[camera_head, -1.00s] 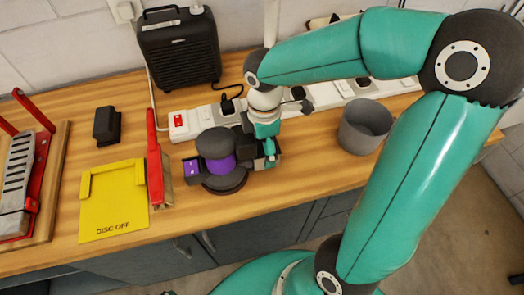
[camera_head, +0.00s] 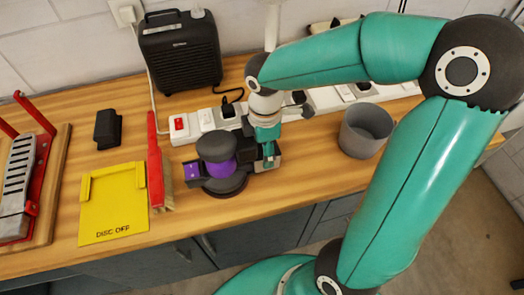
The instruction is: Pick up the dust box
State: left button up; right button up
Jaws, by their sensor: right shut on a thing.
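A sander (camera_head: 216,147) with a dark grey head, a purple band and a round dark base stands on the wooden bench. A dark box (camera_head: 265,163) sits at its right side, which looks like the dust box. My right gripper (camera_head: 268,151) reaches down from the right arm and is shut on this dark box. The box is still close against the sander; I cannot tell whether they are joined. The fingertips are partly hidden by the box. My left gripper is not in view.
A white power strip (camera_head: 205,121) with a red switch runs behind the sander. A grey cup (camera_head: 365,130) stands to the right. A red-handled brush (camera_head: 155,165), a yellow "DISC OFF" plate (camera_head: 113,207) and a black block (camera_head: 107,127) lie left. A black heater (camera_head: 180,50) stands behind.

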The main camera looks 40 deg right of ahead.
jog(key=shift+r, duration=0.15)
jog(key=shift+s+a, duration=0.15)
jog(key=shift+s, duration=0.1)
jog(key=s+a+b, duration=0.2)
jog(key=s+a, duration=0.2)
jog(key=s, duration=0.3)
jog(key=s+a+b, duration=0.2)
jog(key=s+a, duration=0.2)
jog(key=s, duration=0.4)
jog(key=shift+s+a, duration=0.2)
jog(key=shift+r, duration=0.15)
notch_tip(320, 180, up, 5)
jog(key=p, duration=0.4)
